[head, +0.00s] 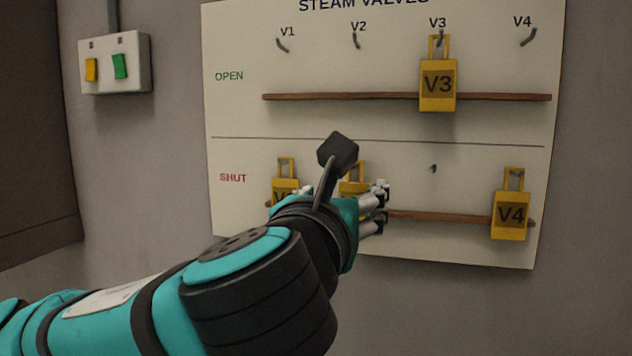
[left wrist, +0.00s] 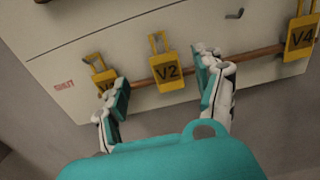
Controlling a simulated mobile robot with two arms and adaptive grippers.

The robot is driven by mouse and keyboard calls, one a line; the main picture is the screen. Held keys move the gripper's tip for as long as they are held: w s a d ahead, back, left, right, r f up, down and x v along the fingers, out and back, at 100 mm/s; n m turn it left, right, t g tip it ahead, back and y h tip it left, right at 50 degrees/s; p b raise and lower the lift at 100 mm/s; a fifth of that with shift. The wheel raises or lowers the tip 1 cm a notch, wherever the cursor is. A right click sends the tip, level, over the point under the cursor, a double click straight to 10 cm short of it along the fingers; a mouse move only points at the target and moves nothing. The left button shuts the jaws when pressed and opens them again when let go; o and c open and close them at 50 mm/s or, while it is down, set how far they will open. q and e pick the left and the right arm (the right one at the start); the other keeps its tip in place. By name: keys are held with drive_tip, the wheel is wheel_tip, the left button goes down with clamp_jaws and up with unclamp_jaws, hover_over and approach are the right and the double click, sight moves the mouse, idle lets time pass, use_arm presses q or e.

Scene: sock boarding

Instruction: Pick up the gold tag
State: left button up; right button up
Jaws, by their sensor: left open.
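Several gold tags hang on a white "STEAM VALVES" board (head: 380,120). The V2 tag (left wrist: 169,72) hangs in the SHUT row, and in the left wrist view it shows between the fingers of my left gripper (left wrist: 162,82). My left gripper (head: 376,203) is open and empty in front of the board's lower row. In the head view the hand and arm partly hide the V2 tag (head: 355,178) and the leftmost tag (head: 285,168). The V3 tag (head: 437,84) hangs from its hook in the OPEN row. The V4 tag (head: 511,213) hangs lower right. My right gripper is not in view.
Wooden ledges run along the board, an upper one (head: 350,97) and a lower one (head: 440,218). A bare hook (head: 433,168) shows in the SHUT row, and bare hooks stand under V1, V2 and V4 above. A switch box (head: 132,75) is on the wall at left.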

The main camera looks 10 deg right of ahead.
sight(354, 188)
use_arm(q)
drive_tip(key=shift+p+x, duration=0.55)
drive_tip(key=shift+x, duration=0.4)
drive_tip(key=p+x, duration=0.3)
drive_tip(key=shift+w+d+r, duration=0.1)
drive_tip(key=shift+w+d, duration=0.05)
drive_tip(key=shift+d, duration=0.15)
drive_tip(key=shift+w+d+f, duration=0.2)
drive_tip(key=shift+w+d, duration=0.05)
drive_tip(key=shift+w, duration=0.25)
drive_tip(key=shift+a, duration=0.1)
drive_tip(key=c, duration=0.9)
